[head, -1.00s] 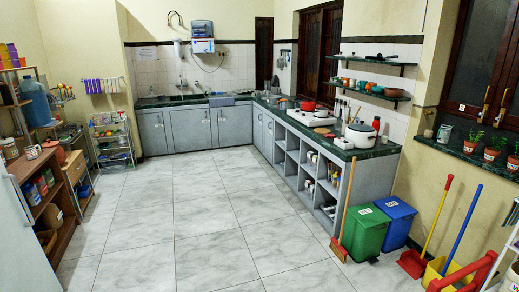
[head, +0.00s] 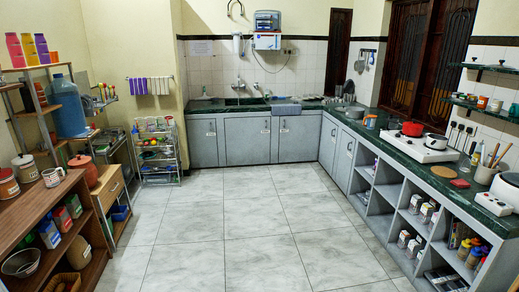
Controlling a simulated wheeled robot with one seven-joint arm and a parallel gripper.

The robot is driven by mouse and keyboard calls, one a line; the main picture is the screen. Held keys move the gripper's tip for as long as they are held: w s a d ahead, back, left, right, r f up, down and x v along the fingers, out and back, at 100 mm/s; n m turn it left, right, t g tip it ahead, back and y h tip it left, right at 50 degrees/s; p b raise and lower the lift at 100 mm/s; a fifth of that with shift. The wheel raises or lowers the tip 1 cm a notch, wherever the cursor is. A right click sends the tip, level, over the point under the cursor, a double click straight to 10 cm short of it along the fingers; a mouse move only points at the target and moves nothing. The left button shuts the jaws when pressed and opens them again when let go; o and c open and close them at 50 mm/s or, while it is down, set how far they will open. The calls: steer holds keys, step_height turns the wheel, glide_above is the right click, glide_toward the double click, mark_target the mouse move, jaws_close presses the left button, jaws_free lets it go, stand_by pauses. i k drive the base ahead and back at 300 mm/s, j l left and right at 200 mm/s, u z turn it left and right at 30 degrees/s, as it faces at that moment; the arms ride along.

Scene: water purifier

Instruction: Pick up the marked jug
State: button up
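I cannot tell for sure which thing is the marked jug. A white jug-like vessel with a handle and dark marks (head: 53,177) stands on the wooden shelf top at the left. A large blue water bottle (head: 67,107) stands behind it on a rack. My gripper is not in view.
The wooden shelf unit (head: 38,205) stands along the left, with canisters (head: 25,168) and a terracotta pot (head: 83,171) on top. Grey cabinets with a dark green counter (head: 392,145) run along the back and right. The tiled floor (head: 240,220) between them is clear.

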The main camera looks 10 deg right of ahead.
mark_target(371, 119)
steer(key=i+l+z, duration=0.2)
steer(key=i, duration=0.5)
steer(key=i+z, duration=0.2)
steer(key=i, duration=0.5)
steer(key=i+j+z, duration=0.2)
steer(key=i, duration=0.5)
steer(key=i+j+z, duration=0.2)
steer(key=i, duration=2)
steer(key=i+l+u, duration=0.1)
steer(key=i, duration=1.3)
steer(key=i+z, duration=0.25)
steer(key=i, duration=0.35)
steer(key=i+j+z, duration=0.15)
steer(key=i+z, duration=0.15)
steer(key=i, duration=0.3)
